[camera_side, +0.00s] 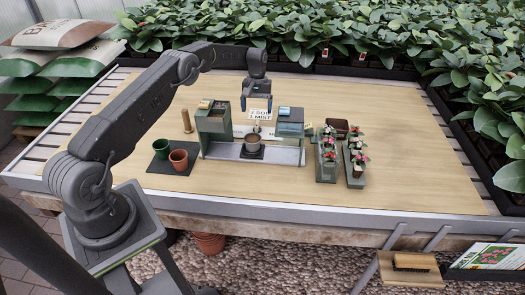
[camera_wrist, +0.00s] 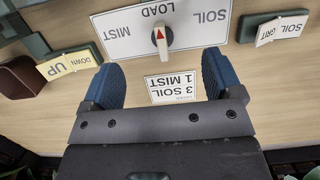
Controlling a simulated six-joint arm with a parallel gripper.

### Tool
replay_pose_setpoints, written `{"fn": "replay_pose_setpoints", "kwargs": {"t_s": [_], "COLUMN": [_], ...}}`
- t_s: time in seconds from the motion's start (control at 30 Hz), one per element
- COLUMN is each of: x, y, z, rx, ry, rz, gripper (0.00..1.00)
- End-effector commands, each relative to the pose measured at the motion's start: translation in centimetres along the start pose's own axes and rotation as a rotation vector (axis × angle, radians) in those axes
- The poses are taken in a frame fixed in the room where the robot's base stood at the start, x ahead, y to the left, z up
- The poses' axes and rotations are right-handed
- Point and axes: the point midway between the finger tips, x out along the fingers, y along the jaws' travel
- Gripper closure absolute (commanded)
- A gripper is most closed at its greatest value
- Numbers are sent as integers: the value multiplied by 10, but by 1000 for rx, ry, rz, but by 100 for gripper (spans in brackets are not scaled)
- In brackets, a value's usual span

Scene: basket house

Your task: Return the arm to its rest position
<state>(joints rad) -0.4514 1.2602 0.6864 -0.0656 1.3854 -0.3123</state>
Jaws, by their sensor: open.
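My gripper (camera_side: 255,98) hangs pointing down above the back of the potting station, its arm reaching over from the left. In the wrist view its two blue fingers (camera_wrist: 160,75) stand wide apart with nothing between them. A card (camera_wrist: 171,88) reading 3 SOIL 1 MIST lies between the fingers' lines of sight. A pot (camera_side: 253,141) stands in the station's bay, below and in front of my gripper.
Flowering plants (camera_side: 328,150) stand in trays at right. The tabletop's (camera_side: 420,165) far right is clear.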

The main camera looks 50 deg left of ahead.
Motion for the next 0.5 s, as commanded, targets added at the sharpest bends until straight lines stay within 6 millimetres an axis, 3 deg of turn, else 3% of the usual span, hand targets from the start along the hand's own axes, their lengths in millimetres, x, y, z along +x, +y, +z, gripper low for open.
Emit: {"fn": "replay_pose_setpoints", "kwargs": {"t_s": [0.17, 0.27, 0.37, 0.5], "x": [-3, -18, -50, -105], "y": [1, 7, 17, 33], "z": [1, 7, 23, 62], "rx": [3, 21, 60, 139], "ry": [3, 21, 55, 121], "rz": [1, 3, 7, 13], "gripper": [15, 15, 15, 15]}}
